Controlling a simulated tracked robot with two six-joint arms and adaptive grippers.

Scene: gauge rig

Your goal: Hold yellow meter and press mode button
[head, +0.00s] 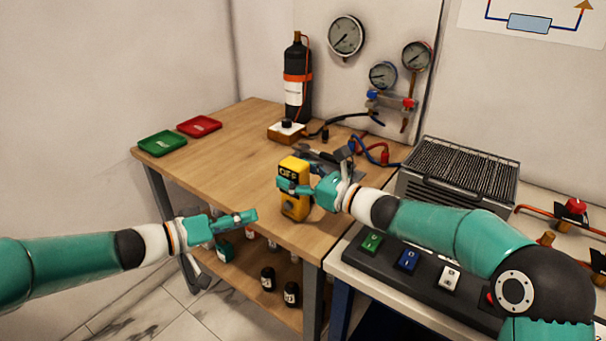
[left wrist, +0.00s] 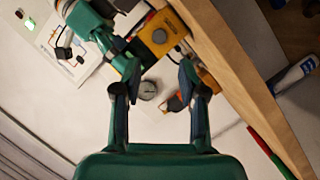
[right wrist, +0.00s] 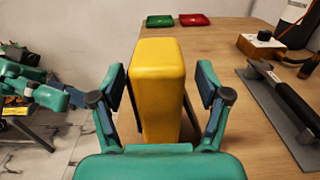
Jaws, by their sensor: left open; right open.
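The yellow meter (head: 294,204) stands upright near the front edge of the wooden table, with its dark display facing the front. My right gripper (head: 297,187) is open at the meter; in the right wrist view the meter's plain yellow side (right wrist: 158,90) stands between the two spread fingers (right wrist: 160,95), with a gap visible at the right finger. My left gripper (head: 248,217) is open and empty, left of the meter and off the table's front edge. The left wrist view shows its spread fingers (left wrist: 158,85) and the meter's yellow face with a round dial (left wrist: 158,38) beyond them. The mode button cannot be made out.
Green (head: 162,143) and red (head: 199,126) trays lie at the table's far left. A black cylinder (head: 297,85) and a box with a knob (head: 287,132) stand at the back. A grilled unit (head: 459,170) and a switch panel (head: 425,270) are on the right. The table's left middle is clear.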

